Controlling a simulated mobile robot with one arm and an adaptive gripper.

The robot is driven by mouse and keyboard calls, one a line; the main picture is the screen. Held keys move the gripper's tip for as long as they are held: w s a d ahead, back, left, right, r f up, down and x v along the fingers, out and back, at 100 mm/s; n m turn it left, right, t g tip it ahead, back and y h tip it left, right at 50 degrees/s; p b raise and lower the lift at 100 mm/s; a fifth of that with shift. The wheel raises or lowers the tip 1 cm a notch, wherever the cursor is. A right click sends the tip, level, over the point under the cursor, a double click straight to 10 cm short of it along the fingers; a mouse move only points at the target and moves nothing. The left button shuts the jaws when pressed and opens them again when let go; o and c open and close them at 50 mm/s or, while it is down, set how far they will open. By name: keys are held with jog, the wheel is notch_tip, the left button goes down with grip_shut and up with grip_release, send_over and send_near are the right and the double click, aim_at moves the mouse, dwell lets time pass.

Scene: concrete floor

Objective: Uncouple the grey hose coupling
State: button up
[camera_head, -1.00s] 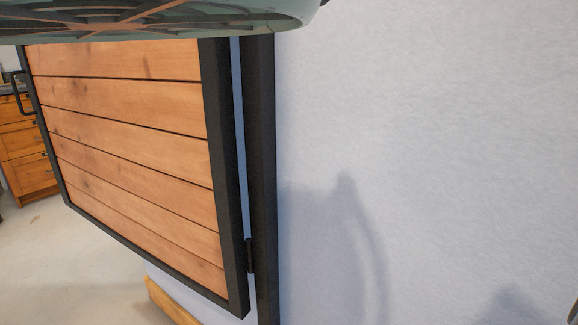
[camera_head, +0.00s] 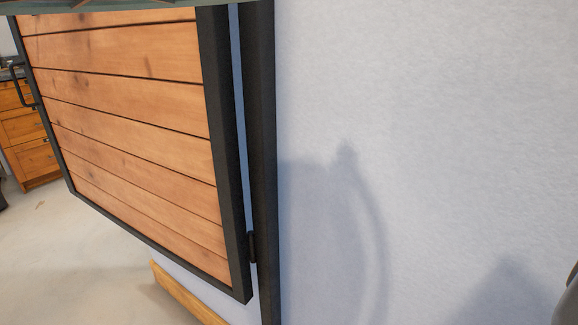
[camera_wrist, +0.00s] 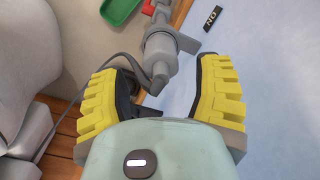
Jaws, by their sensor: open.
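The grey hose coupling (camera_wrist: 160,60) shows in the wrist view as a grey cylinder with a narrower neck and a side lug, at the upper middle. It lies between and just beyond my gripper's (camera_wrist: 164,76) two yellow ribbed fingers, which are apart on either side of it. The fingers do not appear to press on it. A thin grey hose (camera_wrist: 88,56) bends around near the left finger. The coupling's lower end is partly hidden by my gripper. Neither coupling nor gripper can be made out in the head view.
The wrist view shows a green object (camera_wrist: 118,10), a red piece (camera_wrist: 148,6) and a black label (camera_wrist: 212,18). The head view shows a wooden door panel (camera_head: 130,110) in a black frame, a pale wall (camera_head: 430,90) and wooden drawers (camera_head: 32,157). Floor at lower left is clear.

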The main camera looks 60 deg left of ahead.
jog(key=shift+r+p, duration=1.8)
jog(key=shift+r, duration=0.5)
